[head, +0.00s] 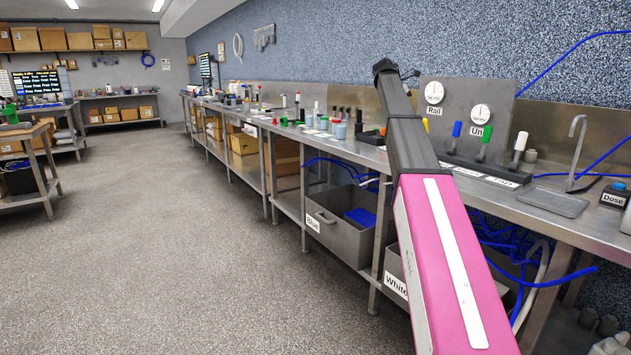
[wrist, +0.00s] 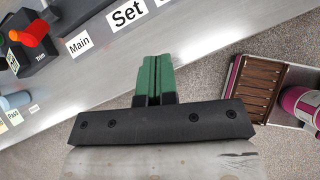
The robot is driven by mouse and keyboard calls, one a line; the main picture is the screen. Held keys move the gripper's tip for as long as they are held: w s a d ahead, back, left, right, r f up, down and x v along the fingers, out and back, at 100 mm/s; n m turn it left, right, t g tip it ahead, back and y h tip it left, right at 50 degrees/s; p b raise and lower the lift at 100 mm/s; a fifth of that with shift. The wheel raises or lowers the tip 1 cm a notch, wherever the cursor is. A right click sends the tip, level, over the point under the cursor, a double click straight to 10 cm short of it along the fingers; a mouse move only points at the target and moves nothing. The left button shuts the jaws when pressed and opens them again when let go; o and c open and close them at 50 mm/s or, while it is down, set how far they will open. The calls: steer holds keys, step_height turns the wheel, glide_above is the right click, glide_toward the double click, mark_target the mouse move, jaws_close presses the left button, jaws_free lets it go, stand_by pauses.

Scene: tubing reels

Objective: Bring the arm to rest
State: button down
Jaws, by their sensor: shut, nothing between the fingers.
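My gripper (wrist: 154,62) shows in the wrist view, its two green fingers pressed together with nothing between them. It is over or beside the metal bench (wrist: 190,18), whose edge runs slantwise behind the fingers, with grey floor below. In the head view my pink and dark grey arm reaches up and away in front of the bench (head: 548,222). My gripper's fingers cannot be made out there. The height of the fingers above the bench is hard to tell.
A dark block with a red handle (wrist: 34,34) stands on the bench in the wrist view. In the head view, valves with coloured handles (head: 485,143) stand by the arm. A grey bin marked Blue (head: 340,228) sits below. Open floor (head: 180,260) lies left.

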steer(key=s+a+f+m+y, duration=0.1)
steer(key=s+a+f+m, duration=0.3)
steer(key=f, duration=0.8)
steer(key=s+a+f+m+y, duration=0.15)
steer(key=s+f, duration=0.45)
steer(key=f, duration=0.6)
steer(key=s+a+f+m+y, duration=0.1)
steer(key=s+a+f+m, duration=0.3)
steer(key=f, duration=0.8)
steer(key=s+a+f+m+y, duration=0.1)
steer(key=s+f+m, duration=0.3)
steer(key=s+f, duration=0.4)
steer(key=s+a+f+m+g+y, duration=0.1)
steer(key=s+a+f+m, duration=0.2)
steer(key=s+f, duration=0.5)
steer(key=s+a+f+m+g+y, duration=0.1)
steer(key=s+a+f+m+y, duration=0.1)
steer(key=s+f, duration=0.6)
steer(key=s+a+m, duration=0.1)
steer(key=s+m, duration=0.1)
steer(key=s, duration=0.3)
steer(key=shift+s+m, duration=0.35)
